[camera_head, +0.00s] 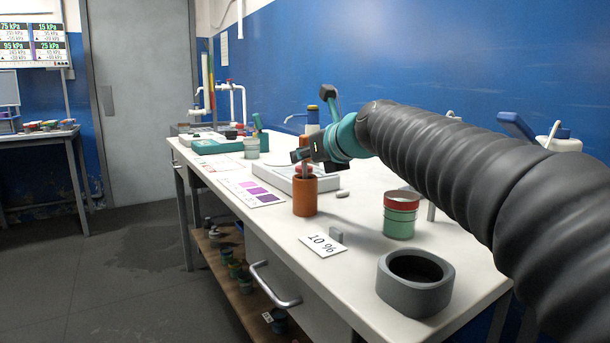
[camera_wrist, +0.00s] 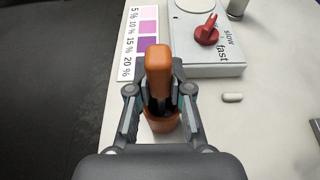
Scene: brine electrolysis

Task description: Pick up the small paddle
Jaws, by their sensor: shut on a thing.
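The small paddle appears as an orange rounded handle (camera_wrist: 158,60) in the wrist view. It stands roughly upright above an orange cylindrical holder (camera_head: 305,197), which also shows in the wrist view (camera_wrist: 160,122). My gripper (camera_wrist: 161,90) is shut on the paddle, with a dark finger on each side. In the head view my gripper (camera_head: 308,160) is just above the holder. The paddle's lower end is hidden by the fingers and the holder, so I cannot tell how deep it sits.
A white stirrer plate (camera_wrist: 205,55) with a red knob (camera_wrist: 207,32) is behind the holder. A purple colour card (camera_head: 257,194) lies left. A white pill-shaped bar (camera_head: 343,194), a "10 %" card (camera_head: 322,245), a green jar (camera_head: 400,222) and a grey open container (camera_head: 415,285) are nearby.

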